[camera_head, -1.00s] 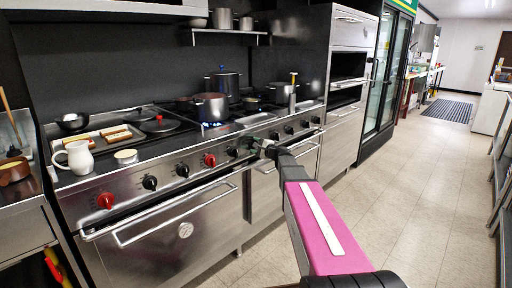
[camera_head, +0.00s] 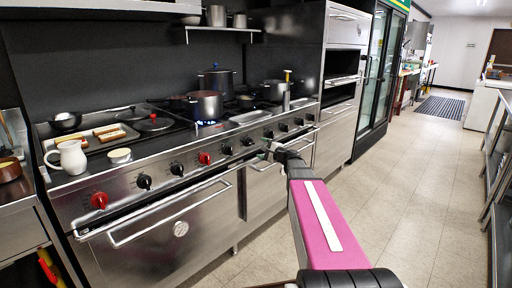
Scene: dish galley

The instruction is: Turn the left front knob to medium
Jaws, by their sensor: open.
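The range's front panel (camera_head: 115,196) carries a row of knobs. A red knob (camera_head: 99,200) sits at the far left end. Black knobs (camera_head: 144,182) and (camera_head: 177,169) follow to its right, then a second red knob (camera_head: 204,158) and several more black ones. Which of these is the left front knob I cannot tell, and their settings are too small to read. My gripper (camera_head: 270,149) is open at the end of my pink arm, close in front of the panel right of the second red knob. Whether it touches a knob cannot be told; my arm hides part of the panel there.
Oven door handles (camera_head: 170,215) stick out below the knobs. A white pitcher (camera_head: 70,158) and a small round container (camera_head: 120,156) stand near the cooktop's front edge. A pot (camera_head: 205,105) stands over a blue flame. The floor (camera_head: 400,200) at right is clear.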

